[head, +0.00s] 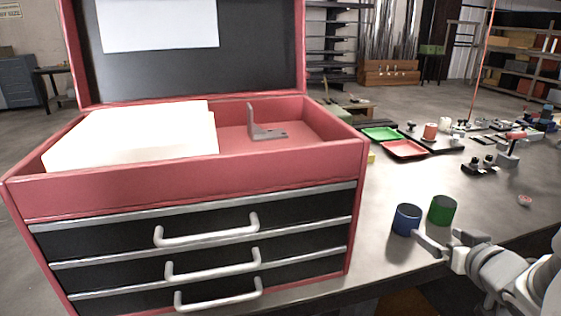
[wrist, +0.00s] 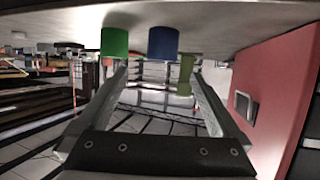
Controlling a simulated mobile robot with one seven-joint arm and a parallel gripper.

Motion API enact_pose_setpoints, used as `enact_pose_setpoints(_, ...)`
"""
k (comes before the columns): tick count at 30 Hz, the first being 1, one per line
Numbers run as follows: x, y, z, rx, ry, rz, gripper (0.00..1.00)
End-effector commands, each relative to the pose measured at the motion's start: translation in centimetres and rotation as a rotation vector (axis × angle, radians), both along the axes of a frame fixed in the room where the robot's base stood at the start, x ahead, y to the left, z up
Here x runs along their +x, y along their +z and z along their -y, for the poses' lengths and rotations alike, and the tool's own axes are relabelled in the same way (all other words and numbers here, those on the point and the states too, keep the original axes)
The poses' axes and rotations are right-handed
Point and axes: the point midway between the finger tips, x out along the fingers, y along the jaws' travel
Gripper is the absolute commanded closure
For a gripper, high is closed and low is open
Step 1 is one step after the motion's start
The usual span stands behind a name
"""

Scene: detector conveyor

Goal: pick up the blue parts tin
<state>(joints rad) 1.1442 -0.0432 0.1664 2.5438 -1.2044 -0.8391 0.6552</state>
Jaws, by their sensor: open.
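The blue parts tin (head: 406,219) stands upright on the table to the right of the red toolbox. A green tin (head: 442,209) stands close to its right. My gripper (head: 446,243) is open and empty, low over the table just in front of the two tins. In the wrist view, which appears upside down, the blue tin (wrist: 163,42) shows ahead, between the directions of the two fingertips (wrist: 156,70). The green tin (wrist: 115,42) is to its left there, near the left finger's line. Neither tin is clearly between the fingers.
The red toolbox (head: 190,180), lid up, fills the left, with black drawers and a grey bracket (head: 265,128) in its top tray. A green tray (head: 382,134) and a red tray (head: 404,149) lie farther back. The table (head: 385,185) behind the tins is clear.

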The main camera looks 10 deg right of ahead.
Motion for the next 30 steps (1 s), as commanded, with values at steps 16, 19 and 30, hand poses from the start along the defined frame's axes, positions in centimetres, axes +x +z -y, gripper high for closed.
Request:
enact_pose_setpoints(16,3.8,-1.6,0.4,0.0,0.002,-0.002,0.0)
enact_pose_setpoints(19,5.7,-2.7,0.6,-0.002,0.001,-0.001,0.0)
enact_pose_setpoints(30,9.1,-3.9,1.0,-0.002,0.0,-0.002,0.0)
